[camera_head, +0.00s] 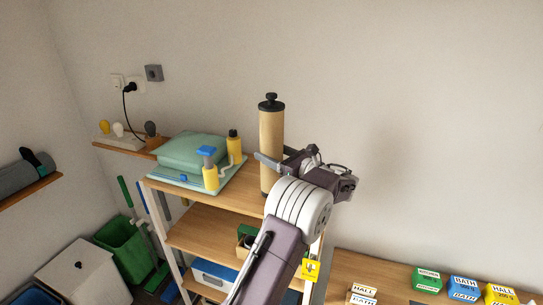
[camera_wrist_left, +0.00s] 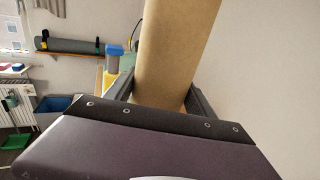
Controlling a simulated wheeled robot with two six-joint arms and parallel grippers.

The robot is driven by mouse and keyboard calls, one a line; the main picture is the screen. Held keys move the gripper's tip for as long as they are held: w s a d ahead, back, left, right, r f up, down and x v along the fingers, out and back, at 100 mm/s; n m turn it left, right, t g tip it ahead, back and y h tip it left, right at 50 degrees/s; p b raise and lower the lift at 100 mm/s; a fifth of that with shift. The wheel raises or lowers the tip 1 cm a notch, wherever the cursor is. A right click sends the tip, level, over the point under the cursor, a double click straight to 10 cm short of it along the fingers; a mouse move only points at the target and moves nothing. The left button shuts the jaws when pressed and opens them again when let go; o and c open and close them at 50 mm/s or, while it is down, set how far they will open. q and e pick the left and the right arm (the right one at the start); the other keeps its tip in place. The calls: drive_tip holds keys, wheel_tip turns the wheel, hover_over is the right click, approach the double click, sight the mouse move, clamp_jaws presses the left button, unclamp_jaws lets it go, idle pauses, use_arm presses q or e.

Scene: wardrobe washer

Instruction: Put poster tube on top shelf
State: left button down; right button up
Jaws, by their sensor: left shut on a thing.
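The poster tube (camera_head: 271,140) is a tan cardboard cylinder with a black cap and knob on top. It stands upright at the right end of the shelf unit's top shelf (camera_head: 240,196). My left gripper (camera_head: 268,160) is shut on the tube's middle. In the left wrist view the tube (camera_wrist_left: 178,50) fills the gap between the two grey fingers of the gripper (camera_wrist_left: 158,98). The tube's lower end is partly hidden by my arm, so I cannot tell whether it touches the shelf. My right gripper is not in view.
A wooden counter (camera_head: 390,280) with labelled boxes (camera_head: 463,287) lies at right. The wall is close behind.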

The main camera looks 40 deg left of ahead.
use_arm(q)
drive_tip(key=shift+f, duration=0.75)
drive_tip(key=shift+c, duration=1.6)
unclamp_jaws()
